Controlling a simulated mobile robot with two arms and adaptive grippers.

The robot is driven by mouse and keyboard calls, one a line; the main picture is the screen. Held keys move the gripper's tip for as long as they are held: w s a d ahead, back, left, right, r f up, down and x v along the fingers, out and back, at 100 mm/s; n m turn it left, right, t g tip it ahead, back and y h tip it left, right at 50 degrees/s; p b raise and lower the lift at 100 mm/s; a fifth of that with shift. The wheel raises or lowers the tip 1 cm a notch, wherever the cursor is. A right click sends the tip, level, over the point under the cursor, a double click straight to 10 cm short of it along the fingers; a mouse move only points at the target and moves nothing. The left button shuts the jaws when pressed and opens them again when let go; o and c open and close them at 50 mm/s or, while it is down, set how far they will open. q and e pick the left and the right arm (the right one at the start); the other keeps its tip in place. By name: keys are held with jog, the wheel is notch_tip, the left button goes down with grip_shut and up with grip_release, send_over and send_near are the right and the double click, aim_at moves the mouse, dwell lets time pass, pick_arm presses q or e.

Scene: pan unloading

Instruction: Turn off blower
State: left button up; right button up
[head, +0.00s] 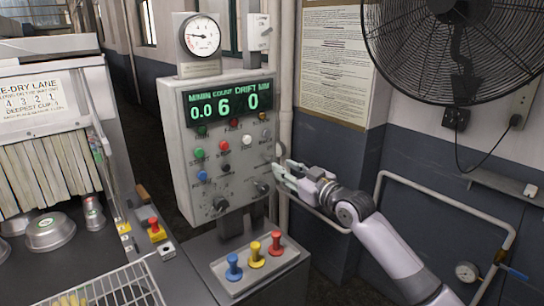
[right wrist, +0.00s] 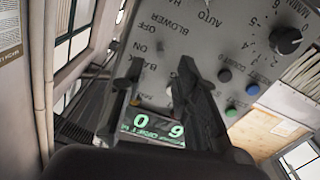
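The grey control panel (head: 183,160) stands in the middle of the head view with a lit green display, coloured buttons and knobs. A dark knob (head: 262,187) sits at its lower right. In the right wrist view the panel (right wrist: 235,45) appears upside down, with the printed words BLOWER, OFF, ON and AUTO beyond the fingertips. My right gripper (head: 281,172) is at the panel's right edge; in the wrist view its two dark fingers (right wrist: 161,66) are apart, with nothing visibly held. I cannot tell whether they touch the panel. My left gripper is not in view.
A tray (head: 285,258) with blue, yellow and red knobs juts out below the panel. A large black fan (head: 450,45) is at upper right. A pipe rail (head: 440,188) runs along the right wall. Metal pans (head: 50,232) lie at left beside a wire rack (head: 120,285).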

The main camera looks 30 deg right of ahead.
aim_at(266, 157)
jog(key=w, duration=0.2)
jog(key=w+p, duration=0.1)
jog(key=w, duration=0.3)
jog(key=shift+w+a+p, duration=0.3)
jog(key=shift+w, duration=0.05)
jog(key=shift+c, duration=0.3)
grip_shut()
